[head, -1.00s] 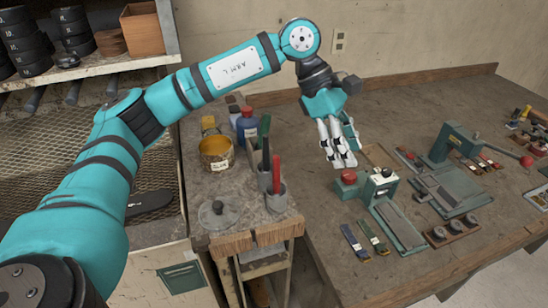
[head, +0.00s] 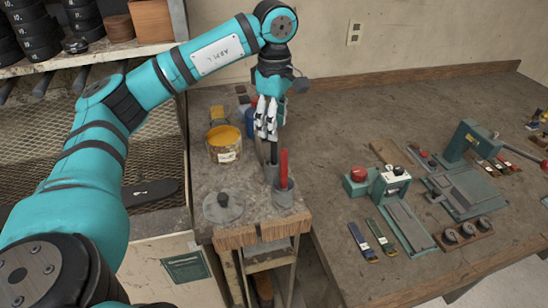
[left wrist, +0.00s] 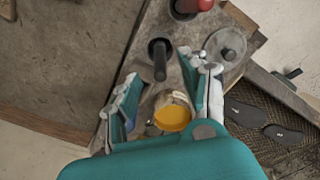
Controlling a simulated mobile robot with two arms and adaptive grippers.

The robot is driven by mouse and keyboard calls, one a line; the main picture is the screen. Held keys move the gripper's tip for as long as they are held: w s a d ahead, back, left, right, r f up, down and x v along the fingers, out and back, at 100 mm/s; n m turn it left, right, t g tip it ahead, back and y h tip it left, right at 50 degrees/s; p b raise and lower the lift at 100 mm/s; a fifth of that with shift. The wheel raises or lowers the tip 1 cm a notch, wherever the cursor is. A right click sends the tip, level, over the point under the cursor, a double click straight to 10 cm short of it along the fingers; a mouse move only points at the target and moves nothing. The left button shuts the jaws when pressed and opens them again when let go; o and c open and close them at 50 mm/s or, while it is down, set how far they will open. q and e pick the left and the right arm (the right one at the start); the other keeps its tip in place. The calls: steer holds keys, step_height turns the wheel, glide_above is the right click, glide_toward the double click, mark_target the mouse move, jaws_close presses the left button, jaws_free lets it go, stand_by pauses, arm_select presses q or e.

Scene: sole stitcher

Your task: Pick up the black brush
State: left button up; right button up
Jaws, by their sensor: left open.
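The black brush (head: 274,152) stands handle-up in a grey cup on the small bench at the left. Its upper part is hidden behind my left gripper (head: 266,132) in the head view. In the left wrist view the brush (left wrist: 160,62) rises from the dark mouth of its cup, just ahead of and roughly between the fingertips. My left gripper (left wrist: 166,76) is open and empty, pointing down above the cup. My right gripper is not in view.
A red-handled tool (head: 284,168) stands in a second grey cup (head: 284,196) close by. A yellow pot (head: 224,148) and a round lid (head: 223,207) are to the left. A green press (head: 388,190) stands on the larger table, with bare tabletop behind it.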

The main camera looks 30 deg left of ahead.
mark_target(274, 163)
arm_select(q)
steer(key=shift+f, duration=0.55)
steer(key=shift+f+p, duration=0.35)
steer(key=shift+f, duration=0.05)
step_height(274, 163, down, 4)
steer(key=shift+a+r+p, duration=0.1)
steer(key=shift+r+p, duration=0.1)
steer(key=shift+p, duration=0.55)
steer(key=shift+f, duration=0.4)
steer(key=shift+c, duration=0.2)
jaws_close()
